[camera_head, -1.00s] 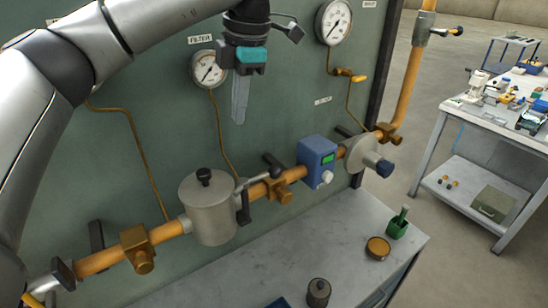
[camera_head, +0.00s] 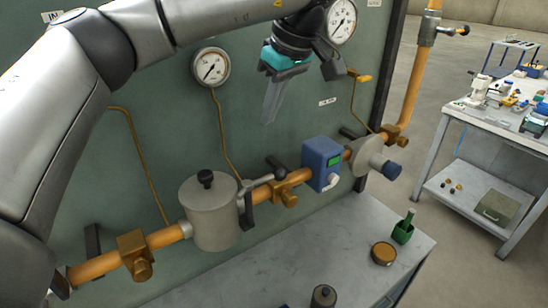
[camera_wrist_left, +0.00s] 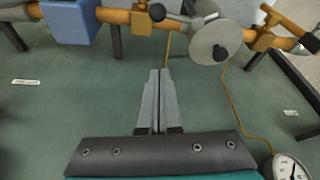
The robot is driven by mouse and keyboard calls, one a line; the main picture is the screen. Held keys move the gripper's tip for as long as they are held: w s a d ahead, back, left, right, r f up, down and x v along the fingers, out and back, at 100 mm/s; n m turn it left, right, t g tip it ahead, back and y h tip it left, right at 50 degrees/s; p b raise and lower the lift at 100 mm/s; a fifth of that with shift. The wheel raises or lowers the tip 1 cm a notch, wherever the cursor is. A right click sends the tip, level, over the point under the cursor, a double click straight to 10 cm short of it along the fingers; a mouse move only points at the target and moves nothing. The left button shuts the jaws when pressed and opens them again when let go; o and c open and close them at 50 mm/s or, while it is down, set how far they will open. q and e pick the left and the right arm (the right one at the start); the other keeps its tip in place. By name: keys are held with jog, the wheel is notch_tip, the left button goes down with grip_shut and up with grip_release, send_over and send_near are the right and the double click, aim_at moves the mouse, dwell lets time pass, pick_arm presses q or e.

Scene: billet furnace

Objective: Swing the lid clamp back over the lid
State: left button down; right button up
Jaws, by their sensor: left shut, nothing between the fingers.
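The filter housing (camera_head: 213,218) is an upright grey cylinder on the orange pipe, with a black knob (camera_head: 205,178) on its lid. A grey arm (camera_head: 258,186), seemingly the lid clamp, lies off the lid on its right side and reaches right along the pipe. My left gripper (camera_head: 269,121) is shut and empty, in front of the green panel, above and right of the filter and apart from it. My right gripper is not in view.
A blue box with a green display (camera_head: 320,160) and a grey round fitting (camera_head: 368,157) sit on the pipe right of the filter. Gauges (camera_head: 210,67) and thin copper tubes line the panel.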

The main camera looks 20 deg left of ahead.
pick_arm(q)
jog(key=s+p+x, duration=0.1)
jog(key=x, duration=0.9)
jog(key=d, duration=0.1)
jog(key=d+p, duration=0.1)
jog(key=d, duration=0.1)
jog(key=shift+s+d+f, duration=0.1)
jog(key=shift+d+f, duration=0.2)
jog(key=shift+f, duration=0.1)
